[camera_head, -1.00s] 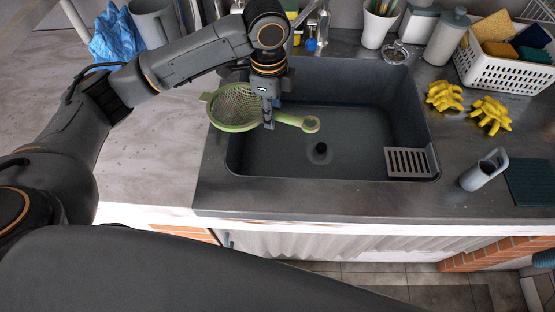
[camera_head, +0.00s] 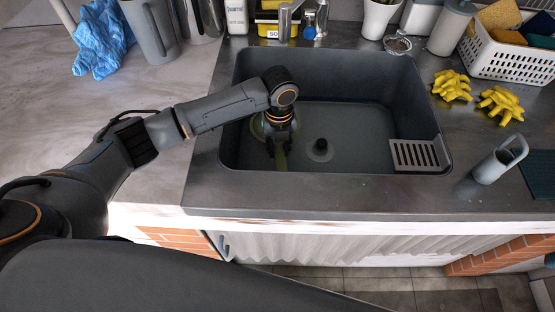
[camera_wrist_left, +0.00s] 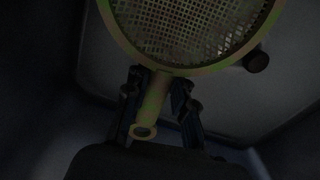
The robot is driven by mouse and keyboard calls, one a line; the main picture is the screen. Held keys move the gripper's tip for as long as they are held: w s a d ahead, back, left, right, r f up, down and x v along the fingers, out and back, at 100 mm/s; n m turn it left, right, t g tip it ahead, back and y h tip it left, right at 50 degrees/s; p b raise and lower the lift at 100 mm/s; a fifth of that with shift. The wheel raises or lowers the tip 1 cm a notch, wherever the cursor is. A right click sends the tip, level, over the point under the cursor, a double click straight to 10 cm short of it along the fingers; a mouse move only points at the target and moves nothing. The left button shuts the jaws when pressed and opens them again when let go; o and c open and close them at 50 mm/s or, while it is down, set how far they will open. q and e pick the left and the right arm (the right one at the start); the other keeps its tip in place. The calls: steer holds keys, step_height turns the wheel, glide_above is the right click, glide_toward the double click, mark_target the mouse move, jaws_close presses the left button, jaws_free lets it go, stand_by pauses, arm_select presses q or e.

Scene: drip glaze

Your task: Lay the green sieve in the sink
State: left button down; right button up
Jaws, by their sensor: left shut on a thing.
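The green sieve (camera_head: 259,127) is down inside the dark sink (camera_head: 360,128), in its left part, mostly hidden behind my left arm in the head view. In the left wrist view the sieve's mesh bowl (camera_wrist_left: 190,28) and green rim fill the top, and its handle (camera_wrist_left: 152,104) points toward the wrist. My left gripper (camera_head: 280,152) is shut on the handle, with a finger on each side of it (camera_wrist_left: 158,95). I cannot tell whether the sieve touches the sink floor. My right gripper is not in view.
The sink drain (camera_head: 321,149) is right of my left gripper, and a grey slotted rack (camera_head: 415,155) sits in the sink's right front corner. The sink's middle is free.

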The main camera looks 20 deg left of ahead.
mark_target(279, 147)
arm_select(q)
step_height(279, 147, down, 5)
steer(key=shift+r, duration=0.1)
steer(key=shift+f, duration=0.4)
steer(key=shift+f, duration=0.15)
steer(key=c, duration=1.1)
jaws_free()
step_height(279, 147, up, 12)
steer(key=shift+r, duration=0.2)
steer(key=shift+r+p, duration=0.1)
steer(key=shift+p, duration=0.2)
